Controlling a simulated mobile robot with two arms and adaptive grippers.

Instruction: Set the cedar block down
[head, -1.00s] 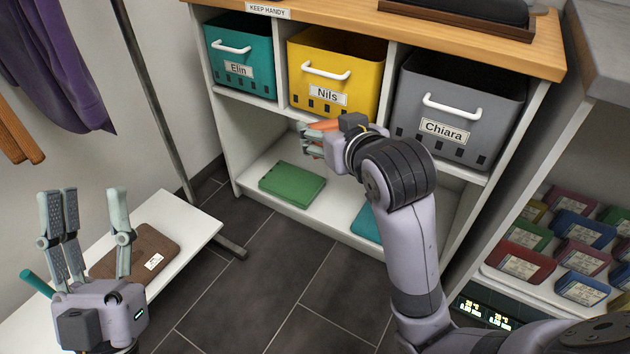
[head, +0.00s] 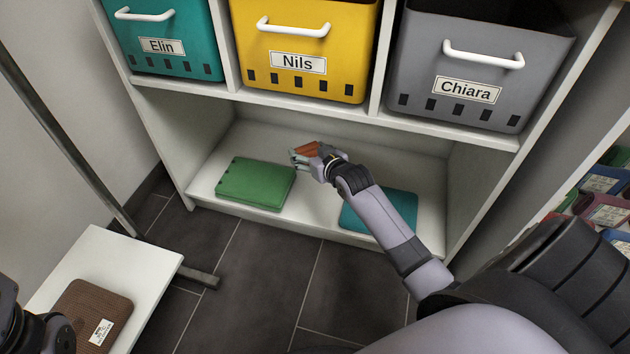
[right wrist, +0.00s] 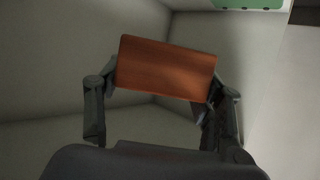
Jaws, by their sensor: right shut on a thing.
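The cedar block (head: 306,150) is a reddish-orange wooden block. My right gripper (head: 303,160) is shut on it inside the open lower compartment of the shelf unit (head: 330,212). The right wrist view shows the block (right wrist: 166,68) between the two fingers, slightly tilted in the picture. In the head view the block is over the gap between a green case and a teal case. I cannot tell whether it touches the shelf. Only dark parts of my left arm show at the lower left; its fingers are out of view.
The green case (head: 255,184) lies left of my right gripper, the teal case (head: 375,212) right, partly behind my arm. Bins Elin (head: 165,48), Nils (head: 300,42) and Chiara (head: 470,75) sit above. A white bench (head: 115,265) holds a brown case (head: 92,315).

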